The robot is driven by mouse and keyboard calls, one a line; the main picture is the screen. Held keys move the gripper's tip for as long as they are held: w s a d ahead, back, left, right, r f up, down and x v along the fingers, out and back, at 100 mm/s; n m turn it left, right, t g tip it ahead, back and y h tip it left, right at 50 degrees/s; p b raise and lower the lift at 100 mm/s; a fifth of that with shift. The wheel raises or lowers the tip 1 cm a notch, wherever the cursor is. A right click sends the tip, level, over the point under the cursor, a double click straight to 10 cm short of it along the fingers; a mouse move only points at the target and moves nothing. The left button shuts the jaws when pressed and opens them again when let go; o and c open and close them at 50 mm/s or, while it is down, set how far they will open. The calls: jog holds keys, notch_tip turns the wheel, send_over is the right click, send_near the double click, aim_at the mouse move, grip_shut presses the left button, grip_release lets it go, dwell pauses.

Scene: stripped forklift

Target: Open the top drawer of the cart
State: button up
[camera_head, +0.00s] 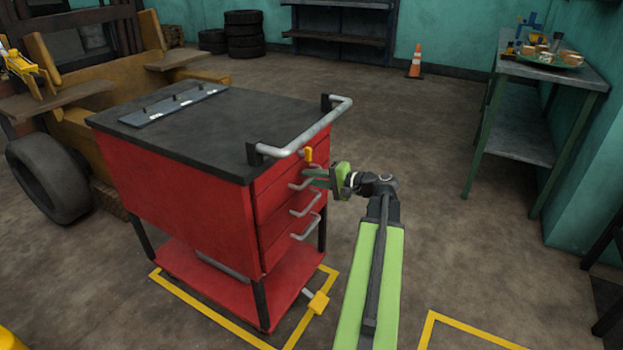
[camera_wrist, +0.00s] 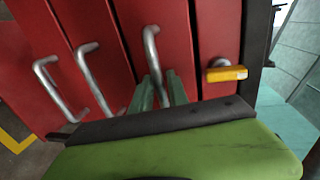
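The red cart (camera_head: 190,190) has a dark top and several red front panels with grey bar handles. The top panel (camera_wrist: 210,35), at the right in the wrist view, carries a yellow latch (camera_wrist: 226,73); it also shows in the head view (camera_head: 308,155). The uppermost bar handle (camera_wrist: 151,40) is on the panel beside it. My gripper (camera_wrist: 160,85) is at this handle, its green fingers on either side of one end. Whether they press on it is unclear. In the head view my gripper (camera_head: 318,178) reaches the front from the right. The drawer fronts look flush.
A grey push bar (camera_head: 315,130) rises from the cart's top edge, above my gripper. A yellow pedal (camera_head: 318,303) sticks out low at the front. A green workbench (camera_head: 525,125) stands at right. The floor between cart and bench is clear.

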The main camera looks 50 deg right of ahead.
grip_shut()
dwell(1.1)
